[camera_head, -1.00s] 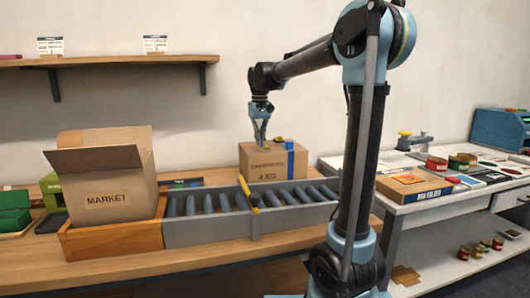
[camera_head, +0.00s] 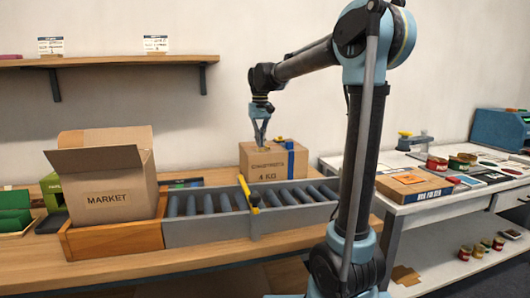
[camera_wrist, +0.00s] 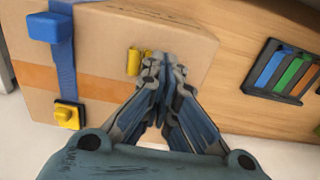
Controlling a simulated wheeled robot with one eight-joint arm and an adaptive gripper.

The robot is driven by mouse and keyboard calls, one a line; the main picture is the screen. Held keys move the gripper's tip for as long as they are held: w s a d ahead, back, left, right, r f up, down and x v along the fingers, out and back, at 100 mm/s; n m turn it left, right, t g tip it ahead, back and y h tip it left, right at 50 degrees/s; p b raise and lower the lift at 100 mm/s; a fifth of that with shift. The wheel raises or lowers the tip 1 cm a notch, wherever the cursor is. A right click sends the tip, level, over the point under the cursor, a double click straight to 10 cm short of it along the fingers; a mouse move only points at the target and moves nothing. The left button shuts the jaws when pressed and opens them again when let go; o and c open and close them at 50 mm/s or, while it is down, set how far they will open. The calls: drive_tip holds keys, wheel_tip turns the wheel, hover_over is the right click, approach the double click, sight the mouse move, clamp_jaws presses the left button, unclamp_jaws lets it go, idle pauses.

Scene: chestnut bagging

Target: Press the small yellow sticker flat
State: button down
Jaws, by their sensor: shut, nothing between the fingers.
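The cardboard chestnut box (camera_head: 254,162), marked 4 KG, stands behind the roller conveyor; its blue strap is at the right. In the wrist view the box (camera_wrist: 108,45) fills the upper left. The small yellow sticker (camera_wrist: 134,62) is on the box beside my fingertips and looks raised or curled; a second yellow bit shows right by the fingers, which partly hide it. My gripper (camera_wrist: 165,62) is shut and empty, its tips at the sticker's right side. Whether they touch it I cannot tell. In the head view my gripper (camera_head: 261,146) is at the box's upper left.
The blue strap (camera_wrist: 62,60) carries a blue block and a yellow buckle (camera_wrist: 68,114). The roller conveyor (camera_head: 210,228) with a yellow-handled tool lies in front. An open MARKET box (camera_head: 110,195) sits left in a wooden tray. A side table (camera_head: 440,205) stands right.

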drive_tip(key=shift+f, duration=0.9)
idle(1.6)
drive_tip(key=shift+r, duration=3.5)
